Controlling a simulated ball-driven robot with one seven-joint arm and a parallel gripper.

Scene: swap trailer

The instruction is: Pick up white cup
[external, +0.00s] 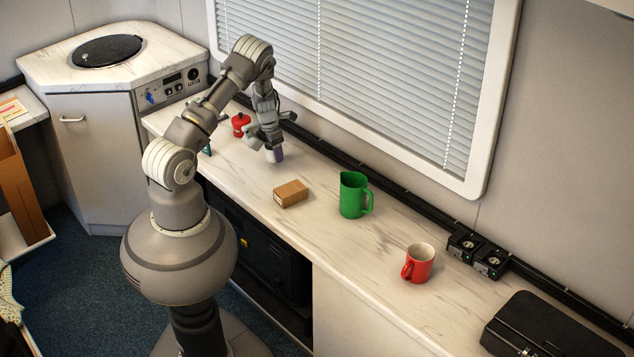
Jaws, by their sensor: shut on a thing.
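A small pale cup (275,156), white to light lavender, is at my gripper (272,146) over the far left part of the counter. My gripper points down and is shut on the cup. The fingers and wrist cover the cup's upper part. I cannot tell whether its base touches the counter or hangs just above it.
On the counter (330,240), a cardboard box (291,194) lies nearest the cup. A green pitcher (352,195) and a red mug (418,263) stand further right. A red pot (241,124) is behind my wrist. A black case (550,325) lies at far right. The window blind (400,70) backs the counter.

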